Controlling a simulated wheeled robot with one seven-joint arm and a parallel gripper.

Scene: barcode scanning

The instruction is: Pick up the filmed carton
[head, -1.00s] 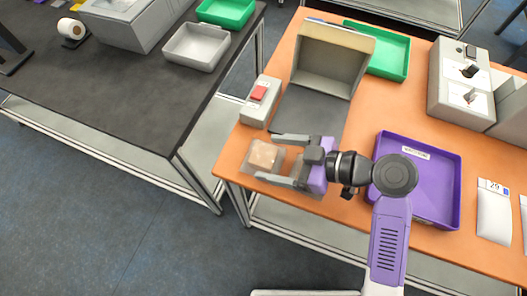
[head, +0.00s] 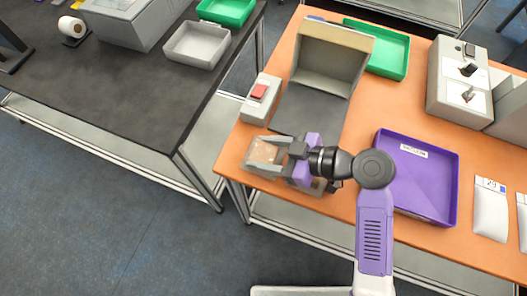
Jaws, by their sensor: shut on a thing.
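The filmed carton (head: 265,152), a small brownish box in clear film, is at the front left of the orange table. My gripper (head: 268,155) is around it, with one grey finger along its far side and one along its near side. The gripper is shut on the carton. The fingers and purple gripper body hide part of it.
A grey box with a red button (head: 258,92) stands just behind the carton. An open beige scanning hood (head: 327,62) stands on a dark mat (head: 308,112). A purple tray (head: 432,200) is to the right, a green tray (head: 392,62) behind. The table's left edge is close.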

